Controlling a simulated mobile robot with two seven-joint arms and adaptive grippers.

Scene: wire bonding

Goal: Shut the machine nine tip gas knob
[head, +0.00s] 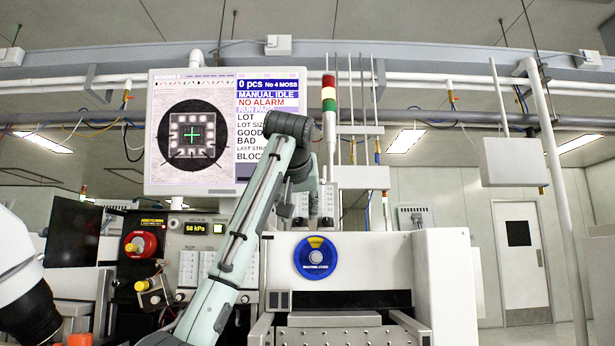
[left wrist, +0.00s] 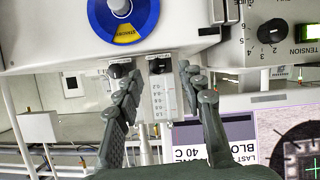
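Two small flow meters with black knobs stand on the machine top. In the left wrist view, which is upside down, one black knob (left wrist: 159,66) shows between my left gripper's fingertips, below a clear scaled tube (left wrist: 162,98). The other black knob (left wrist: 121,69) is by the left-hand fingertip. The flow meters also show in the head view (head: 326,205). I cannot read which knob is tip gas. My left gripper (left wrist: 160,74) is open, fingers spread on either side of the first knob, with no clear contact. My right gripper is not in view.
A blue round dial (head: 316,258) is on the machine front below the flow meters; it also shows in the left wrist view (left wrist: 122,14). A monitor (head: 195,185) stands to the left. A tension knob (left wrist: 271,31) is beside the gripper. A signal tower (head: 329,110) rises behind.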

